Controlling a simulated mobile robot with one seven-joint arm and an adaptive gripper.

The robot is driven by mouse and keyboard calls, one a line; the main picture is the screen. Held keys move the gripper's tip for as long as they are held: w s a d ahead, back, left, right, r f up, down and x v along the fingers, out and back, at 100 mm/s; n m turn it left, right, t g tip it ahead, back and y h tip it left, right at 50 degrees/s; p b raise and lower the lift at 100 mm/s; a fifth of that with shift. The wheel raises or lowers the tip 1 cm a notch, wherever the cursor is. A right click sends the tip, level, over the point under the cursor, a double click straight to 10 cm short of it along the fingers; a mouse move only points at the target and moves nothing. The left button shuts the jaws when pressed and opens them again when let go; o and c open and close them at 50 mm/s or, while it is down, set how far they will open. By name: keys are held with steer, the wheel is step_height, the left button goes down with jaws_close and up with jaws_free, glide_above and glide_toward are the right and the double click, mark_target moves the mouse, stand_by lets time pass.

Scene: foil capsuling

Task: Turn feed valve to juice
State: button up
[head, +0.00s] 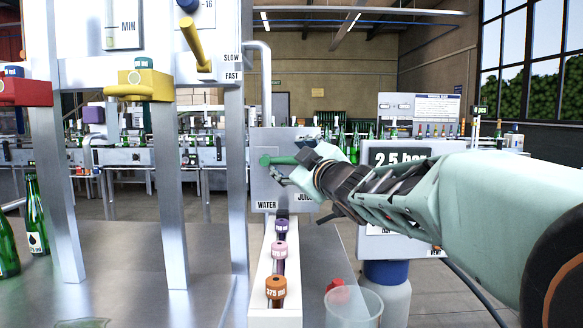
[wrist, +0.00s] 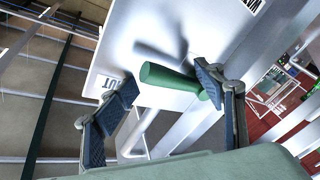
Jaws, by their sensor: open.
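The feed valve's grey panel (head: 265,190) stands at the centre of the head view, with a WATER label at its lower left and a partly hidden JUICE label at its lower right. Its green handle (head: 272,160) lies roughly level across the panel, its right part hidden by my gripper (head: 285,172). In the wrist view the green handle (wrist: 170,80) shows between the spread dark fingers of my gripper (wrist: 167,84). It lies close to the right finger, which overlaps its end; I cannot tell whether they touch. The left finger is clear of it.
Orange, pink and purple-topped pieces (head: 277,288) stand on a white strip below the panel. A clear cup (head: 353,308) and a red item (head: 338,291) are to the right. A metal frame with a yellow lever (head: 193,42) rises at left. A 2.5 bar display (head: 400,157) is behind my arm.

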steer(key=shift+o, duration=1.3)
steer(key=shift+t+y, duration=0.3)
steer(key=shift+y, duration=0.4)
steer(key=r, duration=0.1)
steer(key=a+r, duration=0.1)
steer(key=r, duration=0.1)
steer(key=s+r, duration=0.1)
steer(key=r, duration=0.1)
steer(key=shift+a, duration=0.25)
steer(key=f, duration=0.2)
steer(key=w+d+f+h, duration=0.1)
steer(key=shift+f, duration=0.15)
steer(key=shift+s+r, duration=0.2)
steer(key=shift+s, duration=0.1)
steer(key=c, duration=0.4)
steer(key=shift+s, duration=0.1)
steer(key=shift+c, duration=0.6)
steer(key=shift+s+d+p, duration=0.4)
steer(key=shift+s+d, duration=0.05)
steer(key=shift+d, duration=0.05)
steer(key=shift+c, duration=0.2)
steer(key=s+d+r+p, duration=0.1)
steer(key=s+d+p, duration=0.2)
steer(key=s, duration=0.7)
steer(key=shift+d+r+p, duration=0.35)
steer(key=shift+d, duration=0.25)
steer(key=shift+s+d, duration=0.1)
steer(key=shift+d, duration=0.05)
